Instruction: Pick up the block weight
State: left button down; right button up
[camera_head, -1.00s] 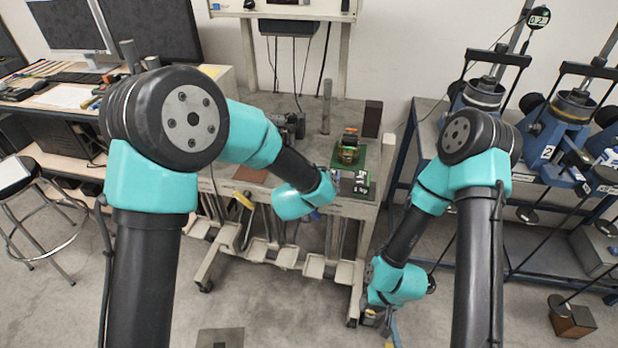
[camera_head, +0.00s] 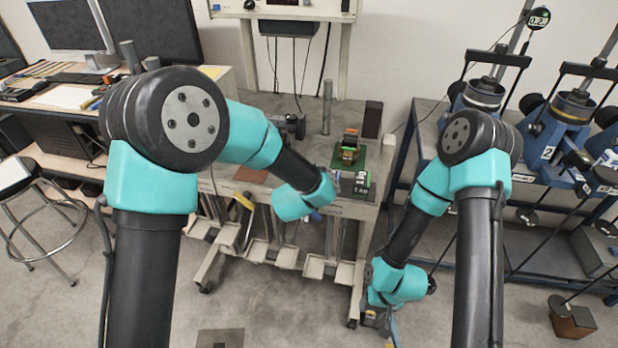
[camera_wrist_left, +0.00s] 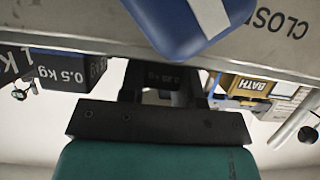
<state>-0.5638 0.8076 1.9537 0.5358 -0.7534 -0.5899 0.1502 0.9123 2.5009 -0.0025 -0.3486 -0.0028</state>
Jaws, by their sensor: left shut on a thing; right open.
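My left gripper (camera_head: 336,183) is at the front of the cart top, partly hidden by its own wrist in the head view. In the left wrist view it is shut on a small dark block weight (camera_wrist_left: 166,76) with faint lettering that seems to read 0.25 kg. A larger black block weight (camera_wrist_left: 70,73) marked 0.5 kg is beside it to the left. Black weights with white lettering (camera_head: 361,191) also show by the gripper in the head view. My right gripper (camera_head: 385,325) hangs low at the right of the cart, empty and open.
The cart top (camera_head: 235,178) also holds a green board with a coil-like part (camera_head: 348,153), a metal post (camera_head: 327,108) and a tall dark block (camera_head: 372,118). Blue machines (camera_head: 565,125) stand at right. A blue object (camera_wrist_left: 180,22) is near the gripper.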

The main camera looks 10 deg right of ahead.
pick_arm(q)
jog(key=shift+r, duration=0.15)
jog(key=shift+r, duration=1.5)
jog(key=shift+s+r, duration=0.2)
jog(key=shift+s, duration=0.1)
jog(key=s+a+r, duration=0.1)
jog(key=s, duration=1.4)
jog(key=shift+s+a+r, duration=0.15)
jog(key=shift+a, duration=0.15)
